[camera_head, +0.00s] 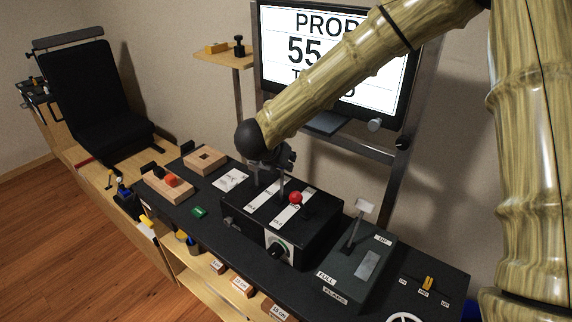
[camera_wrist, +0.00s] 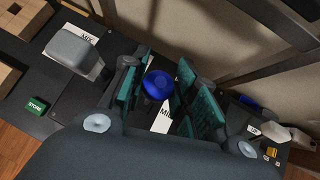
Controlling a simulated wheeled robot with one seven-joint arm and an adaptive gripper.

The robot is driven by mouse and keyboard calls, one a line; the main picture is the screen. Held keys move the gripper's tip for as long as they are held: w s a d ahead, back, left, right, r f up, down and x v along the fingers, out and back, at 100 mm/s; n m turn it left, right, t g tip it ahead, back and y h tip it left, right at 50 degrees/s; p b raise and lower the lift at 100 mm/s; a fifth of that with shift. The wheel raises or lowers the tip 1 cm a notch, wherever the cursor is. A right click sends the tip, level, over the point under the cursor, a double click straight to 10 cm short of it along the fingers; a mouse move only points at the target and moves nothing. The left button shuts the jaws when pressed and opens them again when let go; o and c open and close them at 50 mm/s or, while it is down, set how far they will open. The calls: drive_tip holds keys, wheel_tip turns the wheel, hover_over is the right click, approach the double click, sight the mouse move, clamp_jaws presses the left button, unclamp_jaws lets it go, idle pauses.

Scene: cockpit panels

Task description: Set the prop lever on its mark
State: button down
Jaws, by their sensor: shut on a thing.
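The prop lever has a blue knob (camera_wrist: 157,85), which sits between the teal finger pads in the wrist view. My gripper (camera_wrist: 165,96) is shut on this knob. In the head view my gripper (camera_head: 275,165) is over the black lever box (camera_head: 318,228), and it hides the blue knob. White label strips run along the top of the box. A screen (camera_head: 335,60) behind shows "PROP" and "55", partly hidden by my arm.
A red-knobbed lever (camera_head: 295,198) stands on the same box, close to the right of my gripper. A grey lever knob (camera_wrist: 74,50) is to the left in the wrist view. A flap lever (camera_head: 364,207) stands further right. A wooden block (camera_head: 205,160) lies to the left.

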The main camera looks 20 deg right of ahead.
drive_tip(key=shift+s+a+f, duration=0.1)
drive_tip(key=shift+s+a, duration=0.25)
drive_tip(key=shift+a, duration=0.1)
drive_tip(key=c, duration=1.1)
unclamp_jaws()
drive_tip(key=shift+s+a+r, duration=0.15)
drive_tip(key=shift+s+r, duration=0.05)
drive_tip(key=shift+r, duration=0.2)
drive_tip(key=v, duration=1.1)
drive_tip(key=shift+r, duration=0.1)
